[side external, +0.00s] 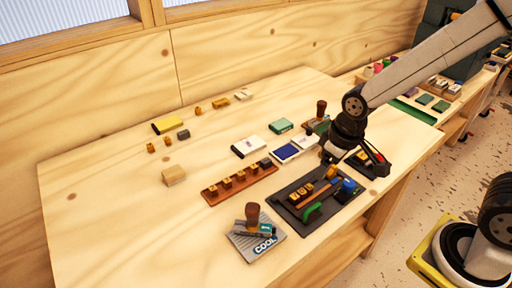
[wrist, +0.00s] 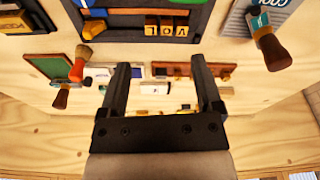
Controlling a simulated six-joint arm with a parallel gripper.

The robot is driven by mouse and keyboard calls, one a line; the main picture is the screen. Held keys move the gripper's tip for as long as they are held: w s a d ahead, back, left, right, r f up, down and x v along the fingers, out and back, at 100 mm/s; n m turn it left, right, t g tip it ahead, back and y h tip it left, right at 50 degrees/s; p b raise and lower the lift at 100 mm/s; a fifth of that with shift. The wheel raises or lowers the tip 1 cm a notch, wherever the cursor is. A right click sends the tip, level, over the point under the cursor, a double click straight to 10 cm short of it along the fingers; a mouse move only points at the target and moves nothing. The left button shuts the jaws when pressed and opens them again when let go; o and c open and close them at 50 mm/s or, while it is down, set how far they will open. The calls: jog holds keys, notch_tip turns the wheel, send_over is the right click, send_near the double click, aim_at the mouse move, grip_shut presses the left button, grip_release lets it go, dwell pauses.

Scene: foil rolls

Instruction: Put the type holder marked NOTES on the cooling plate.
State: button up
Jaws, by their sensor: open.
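The cooling plate (side external: 242,245), a grey slab lettered COOL, lies at the front of the bench. It shows in the wrist view (wrist: 236,22) at upper right. A type holder with a brown handle and teal label (side external: 253,216) stands on it; I cannot read its label. Another brown-handled holder (side external: 321,108) stands farther back by a green pad, and appears at left in the wrist view (wrist: 61,98). I cannot tell which is marked NOTES. My gripper (wrist: 160,68) is open, with nothing between its fingers, above the bench near the dark tray.
A dark tray (side external: 287,190) holds brass type, a green piece and a blue jar. A brown rack (side external: 212,195) with several brass letters lies to its left. The bench's left front is clear.

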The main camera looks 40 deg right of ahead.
jog(key=s+d+m, duration=0.1)
jog(key=d, duration=0.1)
jog(key=s+d+f+m, duration=0.1)
jog(key=s, duration=0.1)
jog(key=shift+d+t, duration=0.3)
jog(key=shift+d, duration=0.05)
